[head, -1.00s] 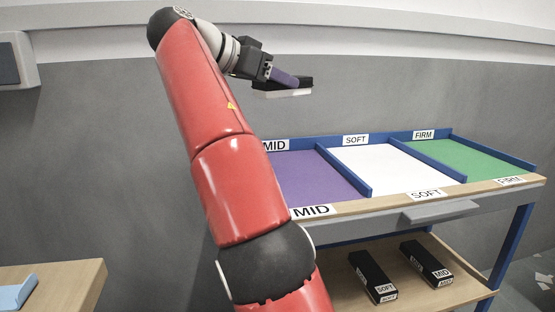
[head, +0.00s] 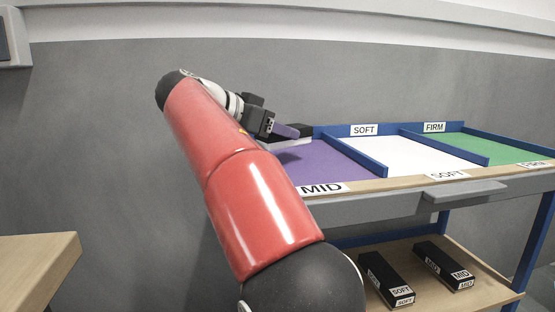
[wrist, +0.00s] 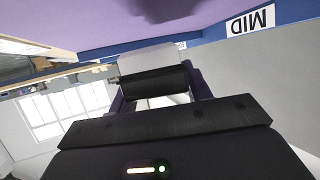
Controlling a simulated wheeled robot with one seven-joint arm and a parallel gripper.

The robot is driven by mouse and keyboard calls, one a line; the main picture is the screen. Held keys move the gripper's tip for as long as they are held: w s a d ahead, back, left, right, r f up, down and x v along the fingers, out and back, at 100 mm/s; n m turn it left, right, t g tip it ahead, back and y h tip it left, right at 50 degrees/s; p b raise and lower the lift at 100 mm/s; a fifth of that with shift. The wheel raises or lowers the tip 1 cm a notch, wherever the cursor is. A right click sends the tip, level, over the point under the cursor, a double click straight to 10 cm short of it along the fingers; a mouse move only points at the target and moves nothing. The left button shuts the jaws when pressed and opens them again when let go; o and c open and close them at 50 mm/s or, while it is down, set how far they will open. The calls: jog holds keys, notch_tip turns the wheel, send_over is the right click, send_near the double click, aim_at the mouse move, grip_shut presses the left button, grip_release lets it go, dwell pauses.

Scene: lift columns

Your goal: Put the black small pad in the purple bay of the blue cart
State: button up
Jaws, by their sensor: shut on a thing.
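My gripper (head: 286,131) is shut on a small black pad (head: 306,130) with a pale side, low over the back left part of the purple bay (head: 325,164). A dark shadow lies on the bay floor near it. I cannot tell whether the pad touches the floor. The wrist view shows the pad (wrist: 155,82) between the fingers, with the purple floor (wrist: 130,22) at the top and a MID label (wrist: 250,20) on a blue wall. The blue cart (head: 444,222) has the purple bay at left, marked MID in front.
A white SOFT bay (head: 405,155) and a green FIRM bay (head: 465,144) lie to the right behind blue dividers. Two black boxes marked SOFT (head: 385,278) and MID (head: 442,264) lie on the lower shelf. A wooden table (head: 35,270) stands at left.

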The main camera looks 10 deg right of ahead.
aim_at(278, 148)
jog(key=shift+f+b, duration=0.65)
jog(key=shift+f, duration=1.3)
jog(key=o, duration=1.1)
jog(key=p+v, duration=0.2)
jog(key=v, duration=1)
